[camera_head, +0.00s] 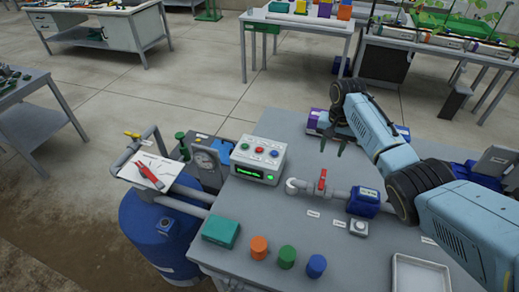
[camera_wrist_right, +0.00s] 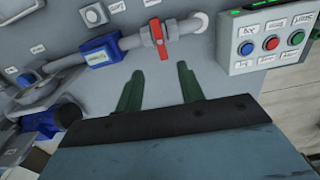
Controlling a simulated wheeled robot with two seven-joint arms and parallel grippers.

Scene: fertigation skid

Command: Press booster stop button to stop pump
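The control box (camera_head: 258,158) is a light grey box on the table with a row of green, red and blue buttons and a lit green display. Its red button (camera_head: 260,150) is in the middle of the row; it also shows in the right wrist view (camera_wrist_right: 271,43). The labels are too small to read surely, so I cannot tell which is the booster stop. My right gripper (camera_head: 332,145) is open and empty, above the table to the right of the box and apart from it. In the wrist view its two green fingers (camera_wrist_right: 158,88) are spread. My left gripper is not in view.
A pipe with a red valve handle (camera_head: 322,180) and a blue meter (camera_head: 364,201) lies right of the box. A round push button (camera_head: 359,228) is in front of the meter. A teal box (camera_head: 221,231) and coloured caps stand at the front. A blue tank (camera_head: 150,225) is at left.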

